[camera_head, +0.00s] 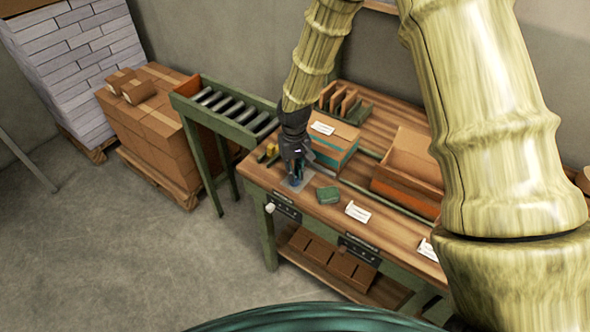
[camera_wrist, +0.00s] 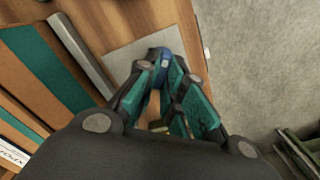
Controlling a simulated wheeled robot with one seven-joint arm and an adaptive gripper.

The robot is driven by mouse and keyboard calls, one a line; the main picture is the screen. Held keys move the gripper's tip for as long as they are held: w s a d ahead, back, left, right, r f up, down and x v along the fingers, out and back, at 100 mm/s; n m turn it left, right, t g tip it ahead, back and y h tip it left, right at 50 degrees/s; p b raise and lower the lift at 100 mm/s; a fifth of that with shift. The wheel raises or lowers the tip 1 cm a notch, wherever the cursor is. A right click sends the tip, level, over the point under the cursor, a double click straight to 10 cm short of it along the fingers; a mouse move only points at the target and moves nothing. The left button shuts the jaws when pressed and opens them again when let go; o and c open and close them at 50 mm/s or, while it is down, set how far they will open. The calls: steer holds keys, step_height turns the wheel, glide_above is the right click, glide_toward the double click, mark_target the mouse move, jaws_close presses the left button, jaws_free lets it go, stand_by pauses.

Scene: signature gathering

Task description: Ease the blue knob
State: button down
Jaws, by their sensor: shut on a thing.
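The blue knob (camera_wrist: 163,58) shows at the tips of my gripper (camera_wrist: 162,72) in the wrist view, above or on a grey plate (camera_wrist: 128,58). The dark fingers with teal inner pads close on the knob, and most of it is hidden between them. In the head view my gripper (camera_head: 297,179) points down at the near left end of the wooden workbench, over the same pale plate (camera_head: 288,187). There the knob is largely covered by the fingers.
A green block (camera_head: 328,195) and a white card (camera_head: 358,212) lie to the right on the workbench (camera_head: 395,226). A cardboard box with a teal band (camera_head: 333,146) stands behind. A roller conveyor (camera_head: 228,105) adjoins at left. Open floor (camera_head: 130,250) lies in front.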

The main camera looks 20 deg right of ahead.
steer(key=n, duration=0.3)
steer(key=shift+n, duration=0.4)
steer(key=shift+a+n+p, duration=0.1)
steer(key=shift+n+p, duration=0.2)
steer(key=shift+n, duration=1.6)
steer(key=c, duration=1.5)
jaws_free()
step_height(320, 180, up, 12)
